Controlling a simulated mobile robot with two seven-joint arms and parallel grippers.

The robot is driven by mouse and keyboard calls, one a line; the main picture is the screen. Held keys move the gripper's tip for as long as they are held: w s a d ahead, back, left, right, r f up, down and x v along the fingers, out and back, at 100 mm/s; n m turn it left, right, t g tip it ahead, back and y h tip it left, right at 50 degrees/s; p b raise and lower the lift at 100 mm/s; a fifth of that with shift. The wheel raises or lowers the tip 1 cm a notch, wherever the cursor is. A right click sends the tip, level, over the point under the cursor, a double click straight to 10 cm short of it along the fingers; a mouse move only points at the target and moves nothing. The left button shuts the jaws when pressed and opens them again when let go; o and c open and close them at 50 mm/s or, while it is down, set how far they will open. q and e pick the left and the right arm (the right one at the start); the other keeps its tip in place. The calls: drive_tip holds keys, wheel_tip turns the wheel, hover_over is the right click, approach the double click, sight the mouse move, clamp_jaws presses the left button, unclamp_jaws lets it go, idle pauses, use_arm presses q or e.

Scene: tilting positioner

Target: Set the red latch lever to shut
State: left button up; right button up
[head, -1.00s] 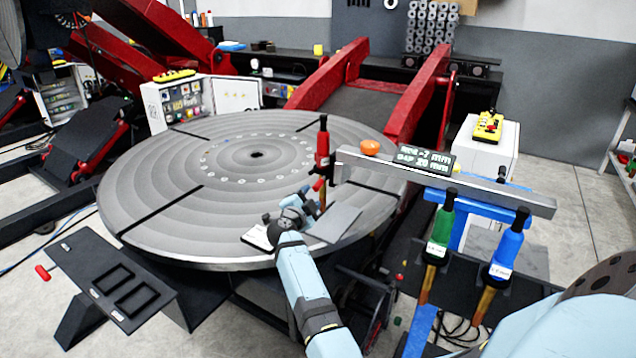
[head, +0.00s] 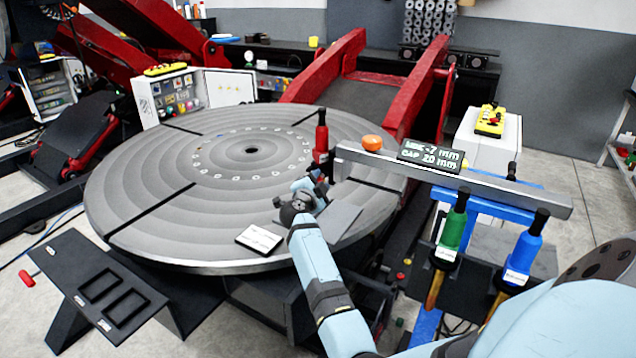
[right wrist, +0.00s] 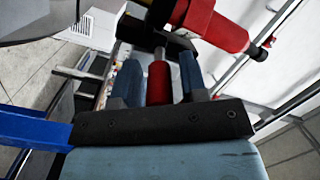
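The red latch lever shows in the right wrist view as a red cylindrical grip (right wrist: 158,82) between my right gripper's two blue fingers (right wrist: 160,85). Narrow gaps seem to remain on both sides, so the fingers stand around it and do not look closed on it. In the head view my right gripper (head: 315,186) is at the near right edge of the round table, just below an upright red handle with a black tip (head: 321,143). The lever is mostly hidden there behind the gripper, and its set position cannot be read. My left gripper is not in view.
The large round table (head: 150,160) carries a white card (head: 259,239) and a grey plate (head: 340,218). A grey bar (head: 500,188) extends right, with an orange knob (head: 371,142), a display (head: 431,155), and green (head: 451,230) and blue (head: 521,255) handles close to my right arm.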

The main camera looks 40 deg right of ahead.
clamp_jaws()
